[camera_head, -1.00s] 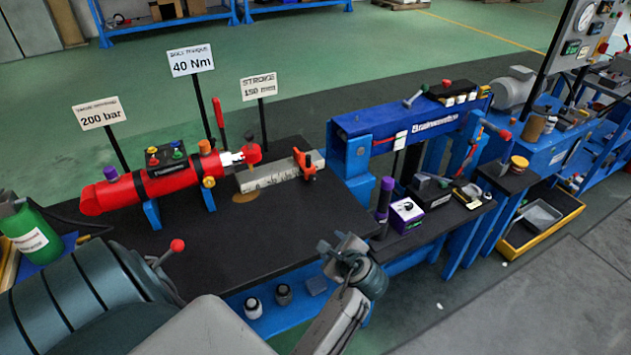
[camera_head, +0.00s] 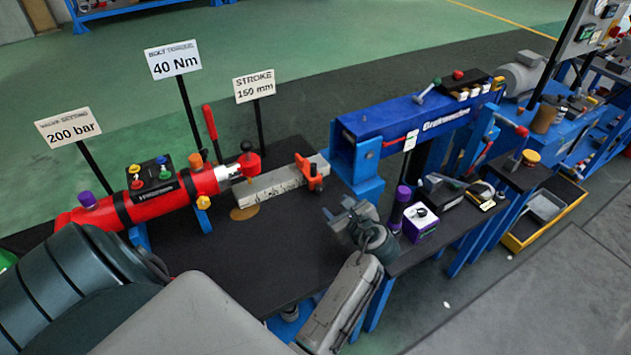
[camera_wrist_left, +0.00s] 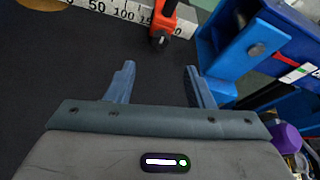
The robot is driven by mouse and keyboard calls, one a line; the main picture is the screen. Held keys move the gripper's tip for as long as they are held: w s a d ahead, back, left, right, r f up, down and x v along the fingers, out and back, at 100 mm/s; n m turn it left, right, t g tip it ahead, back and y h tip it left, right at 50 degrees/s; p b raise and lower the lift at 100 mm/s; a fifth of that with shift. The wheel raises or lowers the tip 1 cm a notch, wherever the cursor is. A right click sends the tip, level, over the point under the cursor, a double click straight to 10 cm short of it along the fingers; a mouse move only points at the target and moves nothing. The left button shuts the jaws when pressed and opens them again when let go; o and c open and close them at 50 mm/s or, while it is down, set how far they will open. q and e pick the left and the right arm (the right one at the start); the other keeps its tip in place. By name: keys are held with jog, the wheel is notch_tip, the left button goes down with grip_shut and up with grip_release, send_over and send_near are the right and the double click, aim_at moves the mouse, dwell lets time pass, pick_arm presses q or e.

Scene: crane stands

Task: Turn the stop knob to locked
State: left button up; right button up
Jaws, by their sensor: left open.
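An orange stop (camera_head: 311,174) sits across the pale measuring bar (camera_head: 268,185) on the black bench, near the bar's right end. In the left wrist view the orange stop (camera_wrist_left: 164,18) is at the top, with a small dark-ended knob (camera_wrist_left: 158,40) on its near side. Its locked or unlocked marking is too small to read. My left gripper (camera_head: 348,212) is on the near right side of the stop, apart from it. In the wrist view its two fingers (camera_wrist_left: 160,75) are open and empty, with the knob beyond the gap between them. My right gripper is not in view.
A blue beam (camera_head: 410,117) stands close to the right of my left gripper. A red cylinder (camera_head: 165,190) lies left of the bar. A purple-topped post (camera_head: 399,207) and a small box (camera_head: 420,221) stand on the right. The black bench top (camera_head: 265,265) is bare in front.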

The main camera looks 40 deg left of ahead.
aim_at(321, 190)
pick_arm(q)
jog(key=shift+w+a+f, duration=0.1)
jog(key=shift+w+a, duration=0.15)
jog(key=shift+a, duration=0.15)
jog(key=shift+w+a, duration=0.15)
jog(key=shift+a, duration=0.15)
jog(key=p+x, duration=0.1)
jog(key=x, duration=0.3)
jog(key=shift+a, duration=0.1)
jog(key=x, duration=0.4)
jog(key=shift+f+p, duration=0.1)
jog(key=shift+p, duration=0.3)
jog(key=shift+w+a+f, duration=0.1)
jog(key=shift+w+a, duration=0.05)
jog(key=shift+a, duration=0.1)
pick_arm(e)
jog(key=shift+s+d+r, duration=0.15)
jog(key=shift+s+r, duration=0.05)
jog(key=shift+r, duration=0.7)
